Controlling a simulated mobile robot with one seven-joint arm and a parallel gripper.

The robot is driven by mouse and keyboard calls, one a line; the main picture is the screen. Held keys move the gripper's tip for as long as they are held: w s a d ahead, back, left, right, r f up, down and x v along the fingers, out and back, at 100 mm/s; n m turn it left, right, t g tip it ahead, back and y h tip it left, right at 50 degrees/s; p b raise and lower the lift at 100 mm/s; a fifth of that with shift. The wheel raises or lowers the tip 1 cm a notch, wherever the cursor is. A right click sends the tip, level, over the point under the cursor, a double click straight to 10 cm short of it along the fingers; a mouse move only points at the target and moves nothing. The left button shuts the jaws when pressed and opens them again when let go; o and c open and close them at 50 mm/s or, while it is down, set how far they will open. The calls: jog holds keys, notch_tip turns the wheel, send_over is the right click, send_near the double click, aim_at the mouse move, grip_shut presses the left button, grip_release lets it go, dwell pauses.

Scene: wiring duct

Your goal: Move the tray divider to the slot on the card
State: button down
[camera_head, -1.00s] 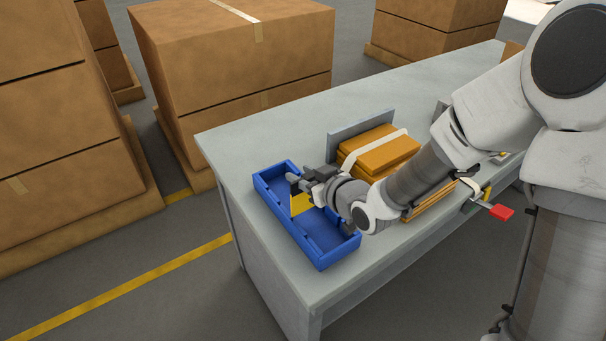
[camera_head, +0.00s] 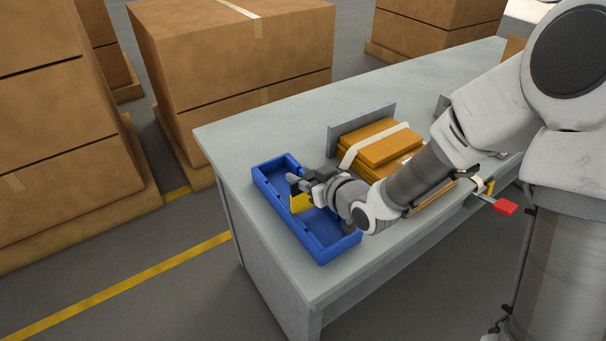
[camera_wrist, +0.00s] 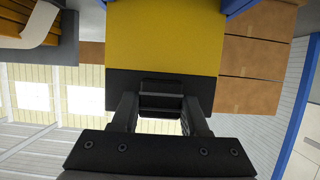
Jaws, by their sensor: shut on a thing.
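The tray divider (camera_head: 300,204) is a yellow plate with a black band along its gripped edge. It fills the upper middle of the wrist view (camera_wrist: 163,40). My gripper (camera_head: 297,183) is shut on its black edge (camera_wrist: 160,97). The divider stands roughly upright inside the long blue tray (camera_head: 291,232), across its width. Its lower edge is low in the tray; I cannot tell whether it sits in a slot or touches the floor. The card is not clear in either view, and my wrist hides part of the tray's right side.
The tray lies near the left end of the grey table (camera_head: 236,140). A stack of orange pieces (camera_head: 392,149) with a pale strap stands right of it, before an upright grey plate (camera_head: 360,126). A red-handled clamp (camera_head: 505,207) juts from the front edge.

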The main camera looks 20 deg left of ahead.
jog(key=shift+f+b, duration=1.25)
jog(key=shift+f, duration=0.1)
jog(key=shift+c, duration=1.7)
grip_release()
jog(key=shift+s+d+r, duration=0.1)
